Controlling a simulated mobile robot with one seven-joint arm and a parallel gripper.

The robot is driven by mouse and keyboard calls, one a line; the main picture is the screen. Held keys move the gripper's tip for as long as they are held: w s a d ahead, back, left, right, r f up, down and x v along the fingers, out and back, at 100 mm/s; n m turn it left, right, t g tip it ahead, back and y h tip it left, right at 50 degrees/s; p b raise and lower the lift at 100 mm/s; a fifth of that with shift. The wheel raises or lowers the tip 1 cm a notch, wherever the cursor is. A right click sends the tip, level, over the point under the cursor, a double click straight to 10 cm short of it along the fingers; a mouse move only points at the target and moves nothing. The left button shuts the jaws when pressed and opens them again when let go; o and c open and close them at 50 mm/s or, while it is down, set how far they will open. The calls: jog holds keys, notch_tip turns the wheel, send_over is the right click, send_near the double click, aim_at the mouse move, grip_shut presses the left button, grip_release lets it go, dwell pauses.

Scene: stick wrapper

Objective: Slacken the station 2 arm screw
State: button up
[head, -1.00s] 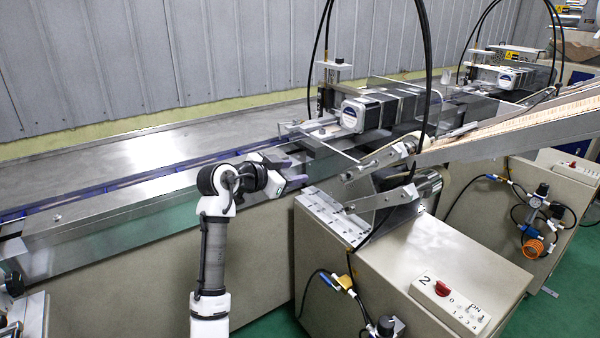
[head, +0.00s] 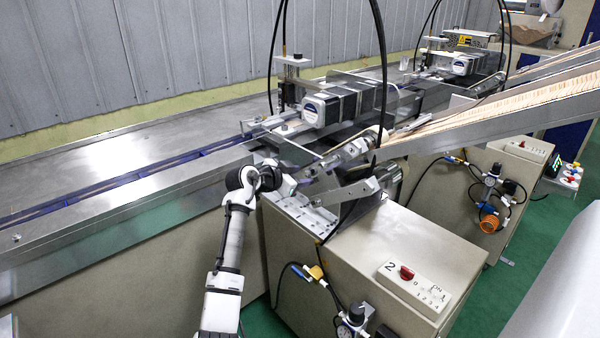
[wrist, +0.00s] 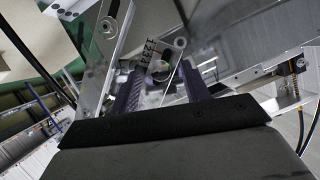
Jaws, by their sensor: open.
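The station 2 cabinet (head: 350,262) carries a "2" label on its top. Metal arms (head: 352,192) stand above the cabinet's left edge, beside the feed chute. My gripper (head: 298,178) is at the left end of these arms, next to the conveyor edge. In the wrist view my gripper (wrist: 160,88) is open, its two dark fingers apart. Between and just beyond them are a small plate with printed digits (wrist: 157,56) and a round-ended metal piece (wrist: 180,43). I cannot clearly make out the arm screw, nor whether the fingers touch anything.
A motor unit (head: 340,103) sits over the conveyor behind my gripper. The sloping chute (head: 480,115) holds many sticks. Black cables arch over the station. A switch panel (head: 416,286) is on the cabinet top. The conveyor bed (head: 130,150) to the left is clear.

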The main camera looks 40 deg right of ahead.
jog(key=shift+d+f, duration=0.15)
jog(key=shift+d, duration=0.1)
jog(key=c, duration=1)
